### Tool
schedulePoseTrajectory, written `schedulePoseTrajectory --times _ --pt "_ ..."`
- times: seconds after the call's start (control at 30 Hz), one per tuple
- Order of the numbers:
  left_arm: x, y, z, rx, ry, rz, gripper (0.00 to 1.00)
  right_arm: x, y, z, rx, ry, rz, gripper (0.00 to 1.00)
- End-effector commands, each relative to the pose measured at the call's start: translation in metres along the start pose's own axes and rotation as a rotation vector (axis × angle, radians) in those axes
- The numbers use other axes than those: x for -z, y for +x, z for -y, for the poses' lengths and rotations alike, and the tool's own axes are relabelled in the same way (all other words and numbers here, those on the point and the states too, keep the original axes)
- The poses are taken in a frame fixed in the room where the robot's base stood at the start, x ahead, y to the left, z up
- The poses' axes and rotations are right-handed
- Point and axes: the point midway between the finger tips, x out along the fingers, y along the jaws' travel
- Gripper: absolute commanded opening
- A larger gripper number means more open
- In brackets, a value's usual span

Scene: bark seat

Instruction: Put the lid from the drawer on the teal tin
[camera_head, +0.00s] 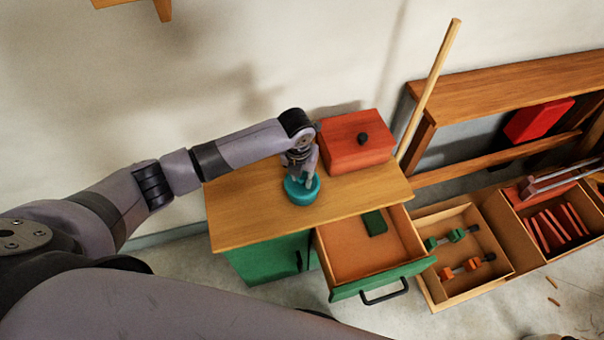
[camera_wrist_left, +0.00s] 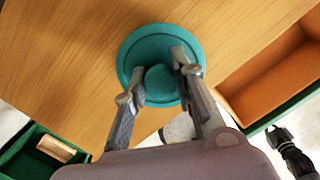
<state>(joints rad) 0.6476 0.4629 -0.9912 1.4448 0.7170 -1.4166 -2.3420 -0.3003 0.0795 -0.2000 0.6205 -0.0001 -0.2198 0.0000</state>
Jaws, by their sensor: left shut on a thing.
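The teal tin (camera_head: 302,198) stands on the wooden cabinet top, near its middle. The teal lid (camera_wrist_left: 132,55) is a round disc with a raised rim and a knob (camera_wrist_left: 160,84). My left gripper (camera_head: 301,178) points down over the tin and is shut on the lid's knob; its fingers (camera_wrist_left: 158,72) sit on either side of it. The lid is at the tin's top; whether it is fully seated cannot be told. In the left wrist view the lid hides the tin. The drawer (camera_head: 345,262) is pulled open and holds a dark green block (camera_head: 374,222).
A red box (camera_head: 356,143) with a black knob stands just behind and right of the tin. The cabinet top (camera_head: 240,215) is clear to the left. A wooden pole (camera_head: 428,92) leans on the wall. Open crates (camera_head: 460,218) with clamps and red pieces lie to the right.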

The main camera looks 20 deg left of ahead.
Motion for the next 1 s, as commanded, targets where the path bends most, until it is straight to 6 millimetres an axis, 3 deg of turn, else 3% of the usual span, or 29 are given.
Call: schedulePoseTrajectory --times 0.67,0.7,1.0 --pt "0.001 0.012 0.0 0.001 0.0 0.0 0.01 -0.001 0.006 0.0 0.0 0.0 0.001 0.0" --pt "0.001 0.011 0.0 0.001 0.0 0.001 0.26 -0.001 0.005 0.0 0.0 0.0 0.001 0.0" --pt "0.001 0.011 0.0 0.0 0.0 0.0 0.46 -0.001 0.005 0.0 0.0 0.0 0.001 0.0"
